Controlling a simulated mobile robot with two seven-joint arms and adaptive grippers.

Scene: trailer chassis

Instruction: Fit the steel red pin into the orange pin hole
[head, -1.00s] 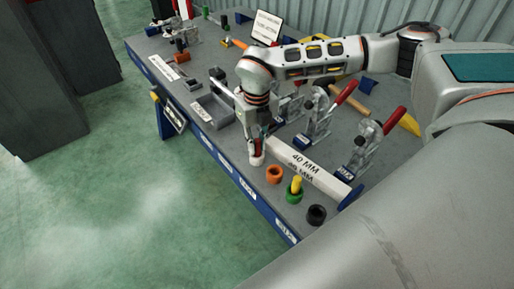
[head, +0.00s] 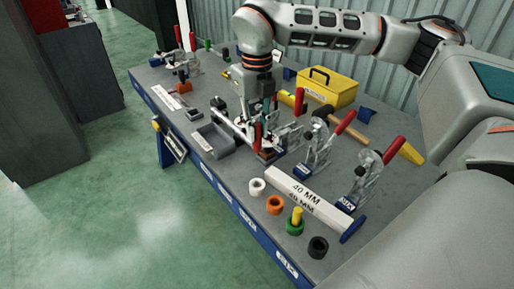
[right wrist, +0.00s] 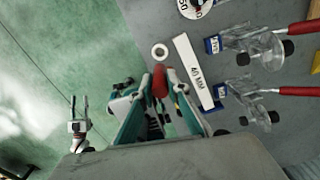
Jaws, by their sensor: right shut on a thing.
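The steel red pin (right wrist: 160,82) is between the fingers of my right gripper (right wrist: 158,100) in the right wrist view. In the head view my right gripper (head: 262,128) is shut on the red pin (head: 257,134), held behind the row of rings; the fingers partly hide it. The orange pin hole (head: 274,205) is a round ring on the bench, between a white ring (head: 257,186) and a green ring (head: 294,227). Its opening looks empty. In the right wrist view the white ring (right wrist: 160,52) lies beyond the pin, apart from it. My left gripper is not in the head view.
A yellow pin (head: 297,214) stands in the green ring, and a black ring (head: 318,247) lies nearer. The white 40 MM bar (head: 304,195) runs beside the rings. Toggle clamps with red handles (head: 345,122) stand right of it. A grey tray (head: 214,141) is at left.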

